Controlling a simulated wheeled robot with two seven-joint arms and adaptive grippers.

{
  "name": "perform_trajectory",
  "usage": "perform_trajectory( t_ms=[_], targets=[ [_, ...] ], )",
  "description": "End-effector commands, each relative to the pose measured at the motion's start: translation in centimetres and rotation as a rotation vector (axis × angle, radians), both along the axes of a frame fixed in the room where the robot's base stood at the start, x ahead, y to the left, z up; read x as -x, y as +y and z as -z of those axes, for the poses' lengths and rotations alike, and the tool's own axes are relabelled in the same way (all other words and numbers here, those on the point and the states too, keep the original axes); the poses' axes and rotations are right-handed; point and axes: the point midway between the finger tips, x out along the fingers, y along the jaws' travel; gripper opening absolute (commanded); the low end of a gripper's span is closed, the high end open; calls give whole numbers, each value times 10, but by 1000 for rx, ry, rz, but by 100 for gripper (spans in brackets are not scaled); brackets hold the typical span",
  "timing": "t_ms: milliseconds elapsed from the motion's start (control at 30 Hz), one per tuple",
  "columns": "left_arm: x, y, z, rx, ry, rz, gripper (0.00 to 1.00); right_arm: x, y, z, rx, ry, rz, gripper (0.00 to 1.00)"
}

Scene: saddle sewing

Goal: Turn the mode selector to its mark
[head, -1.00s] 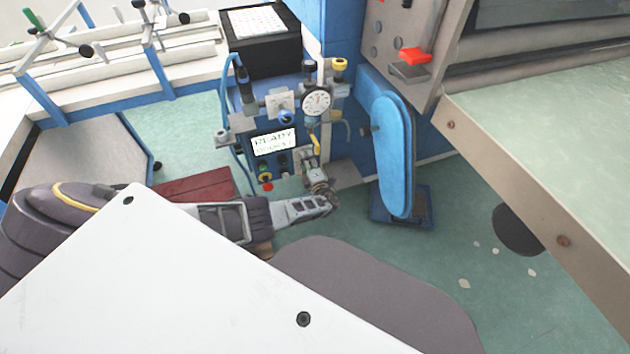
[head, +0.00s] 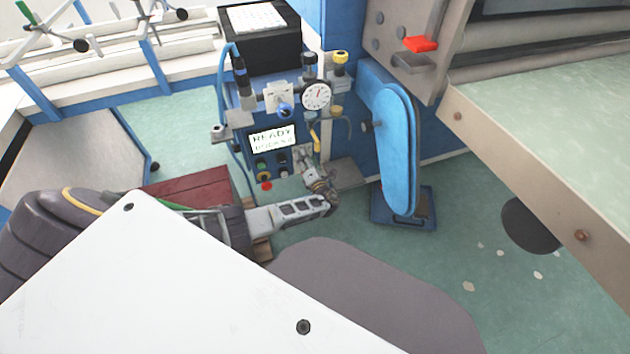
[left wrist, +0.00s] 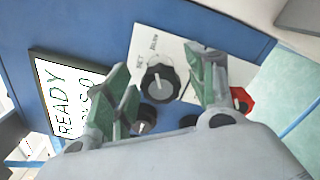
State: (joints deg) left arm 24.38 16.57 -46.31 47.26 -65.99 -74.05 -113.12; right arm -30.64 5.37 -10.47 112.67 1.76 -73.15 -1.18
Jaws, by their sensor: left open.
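In the left wrist view a round black knob with a pale grey face, which looks like the mode selector (left wrist: 160,79), sits on a white plate (left wrist: 143,45) with small dark lettering. The lettering and the knob's pointer are too small to read surely. My left gripper (left wrist: 167,88) is open, with one green-padded finger on either side of the knob in that view. Whether the pads touch it I cannot tell. In the head view my left gripper (head: 305,158) is at the right side of the blue control panel, beside the lit READY display (head: 273,139). My right gripper is not in view.
A second knob (left wrist: 145,117) and a red button (left wrist: 241,99) lie close to the fingers. A dial gauge (head: 316,95) and fittings stand above the panel. A blue padded arm (head: 395,150) stands to the right. A grey rounded surface (head: 370,290) lies below my arm.

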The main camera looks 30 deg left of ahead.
Motion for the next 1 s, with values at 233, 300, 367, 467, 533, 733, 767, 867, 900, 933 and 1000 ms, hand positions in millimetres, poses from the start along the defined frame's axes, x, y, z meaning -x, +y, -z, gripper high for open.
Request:
perform_trajectory(
  t_ms=[233, 300, 367, 467, 533, 733, 767, 867, 900, 933, 1000],
  targets=[
    [0, 1, 2, 74, -87, 0, 56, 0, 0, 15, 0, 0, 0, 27],
    [0, 1, 2, 92, -108, 0, 56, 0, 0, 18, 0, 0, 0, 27],
    [0, 0, 2, 110, -127, 1, 56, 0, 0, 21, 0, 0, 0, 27],
    [0, 0, 1, 133, -156, 1, 56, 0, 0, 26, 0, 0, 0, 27],
    [0, 0, 1, 149, -176, 1, 56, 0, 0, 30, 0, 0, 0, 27],
    [1, 0, 1, 194, -229, 1, 56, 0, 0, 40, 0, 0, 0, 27],
    [1, 0, 1, 201, -235, 0, 56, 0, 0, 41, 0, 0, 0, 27],
    [1, 0, 1, 222, -260, 0, 56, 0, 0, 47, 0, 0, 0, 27],
    [1, 0, 1, 230, -269, 0, 56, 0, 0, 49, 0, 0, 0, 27],
    [1, 1, 1, 236, -276, 0, 56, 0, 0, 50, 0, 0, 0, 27],
    [1, 1, 1, 249, -293, 1, 56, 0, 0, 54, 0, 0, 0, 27]
  ],
)
